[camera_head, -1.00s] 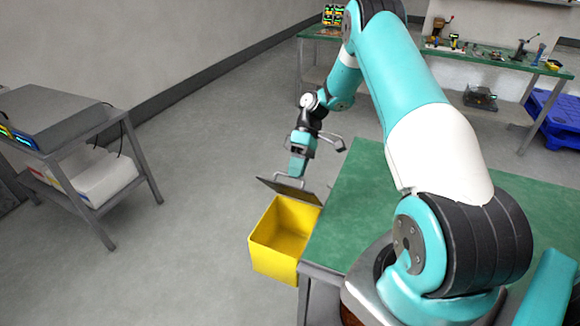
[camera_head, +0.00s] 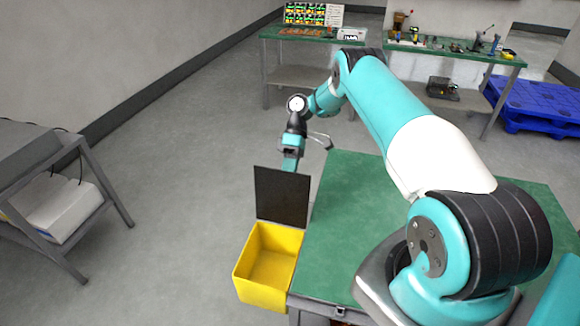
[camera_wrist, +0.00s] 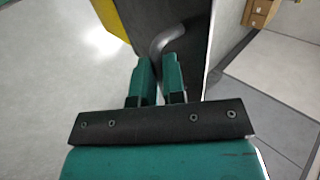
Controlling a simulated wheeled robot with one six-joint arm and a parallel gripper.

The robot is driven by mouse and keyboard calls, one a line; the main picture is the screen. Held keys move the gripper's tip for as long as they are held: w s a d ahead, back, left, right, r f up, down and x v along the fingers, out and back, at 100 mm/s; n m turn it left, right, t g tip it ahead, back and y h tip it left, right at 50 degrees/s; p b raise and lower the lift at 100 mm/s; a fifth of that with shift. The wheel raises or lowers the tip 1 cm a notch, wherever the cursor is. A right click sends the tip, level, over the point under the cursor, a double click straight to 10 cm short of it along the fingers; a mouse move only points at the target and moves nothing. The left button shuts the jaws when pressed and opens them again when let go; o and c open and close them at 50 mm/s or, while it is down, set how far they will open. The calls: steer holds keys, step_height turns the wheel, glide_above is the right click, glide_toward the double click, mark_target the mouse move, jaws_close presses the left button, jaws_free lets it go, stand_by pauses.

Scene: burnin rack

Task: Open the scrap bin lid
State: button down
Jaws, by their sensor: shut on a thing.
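The scrap bin (camera_head: 268,297) is a yellow open-topped box at the left front corner of the green bench. Its dark grey lid (camera_head: 282,198) stands about upright at the bin's far edge, and the bin's empty-looking inside shows. My gripper (camera_head: 288,170) is just behind the lid's top edge in the head view. In the wrist view my gripper (camera_wrist: 158,78) has its teal fingers close together on the grey bar handle (camera_wrist: 166,38) of the lid (camera_wrist: 190,75). A yellow corner of the bin (camera_wrist: 60,15) shows at the top left.
The green bench (camera_head: 340,220) stands right of the bin, close to it. A grey cart (camera_head: 60,190) is at the left. A back bench (camera_head: 455,55) carries tools, and a blue pallet (camera_head: 535,103) lies at the right. Floor left of the bin is clear.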

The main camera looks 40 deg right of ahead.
steer(key=shift+a+f, duration=0.1)
steer(key=shift+f, duration=0.25)
steer(key=c, duration=1.3)
jaws_free()
steer(key=shift+o, duration=0.5)
steer(key=shift+r, duration=0.1)
steer(key=shift+r, duration=0.1)
step_height(320, 180, up, 20)
steer(key=p, duration=1.4)
steer(key=shift+p, duration=0.4)
